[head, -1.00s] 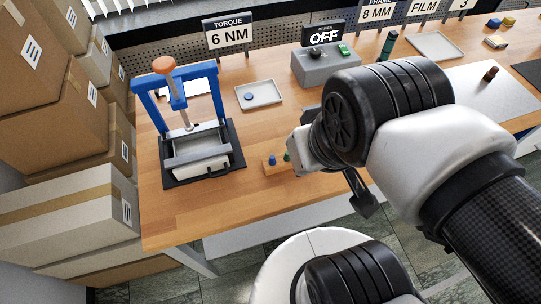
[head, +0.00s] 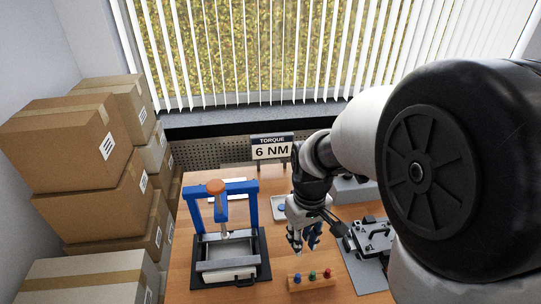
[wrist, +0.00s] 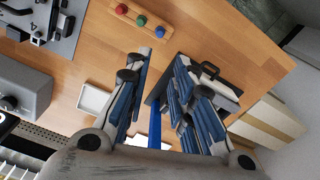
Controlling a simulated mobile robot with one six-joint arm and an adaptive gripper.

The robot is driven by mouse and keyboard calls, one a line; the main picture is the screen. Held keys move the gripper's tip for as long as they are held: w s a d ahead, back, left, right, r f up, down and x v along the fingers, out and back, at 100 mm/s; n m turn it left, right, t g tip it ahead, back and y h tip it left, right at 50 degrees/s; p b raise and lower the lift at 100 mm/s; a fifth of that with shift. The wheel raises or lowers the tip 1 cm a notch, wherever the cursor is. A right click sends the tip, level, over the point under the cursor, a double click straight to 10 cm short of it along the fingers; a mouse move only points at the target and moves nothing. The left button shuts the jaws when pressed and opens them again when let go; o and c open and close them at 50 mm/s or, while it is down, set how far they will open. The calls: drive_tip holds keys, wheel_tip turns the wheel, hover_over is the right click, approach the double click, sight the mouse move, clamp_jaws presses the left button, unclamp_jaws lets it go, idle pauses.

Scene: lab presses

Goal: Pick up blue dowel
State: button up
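The blue dowel (head: 297,278) stands at the left end of a small wooden block (head: 312,284) near the front of the bench. A green dowel (head: 313,275) and a red dowel (head: 328,272) stand beside it in the same block. In the wrist view the blue dowel (wrist: 160,32) is the rightmost of the three. My gripper (head: 304,249) hangs above and behind the block, fingers pointing down. In the wrist view my gripper (wrist: 168,72) is open, with nothing between its fingers and the dowels beyond the fingertips.
A blue press (head: 222,238) with an orange knob stands left of the block. A small tray (head: 279,207) lies behind my gripper. A dark fixture (head: 371,241) on a grey plate is to the right. Stacked cartons (head: 95,209) stand at the far left.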

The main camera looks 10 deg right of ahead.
drive_tip(key=f, duration=0.2)
drive_tip(key=b, duration=0.4)
hover_over(298, 275)
wheel_tip(298, 275, down, 11)
drive_tip(key=shift+w+a+f, duration=0.15)
drive_tip(key=f+b, duration=0.2)
drive_tip(key=f, duration=0.3)
drive_tip(key=shift+s+f, duration=0.15)
drive_tip(key=shift+s, duration=0.05)
clamp_jaws()
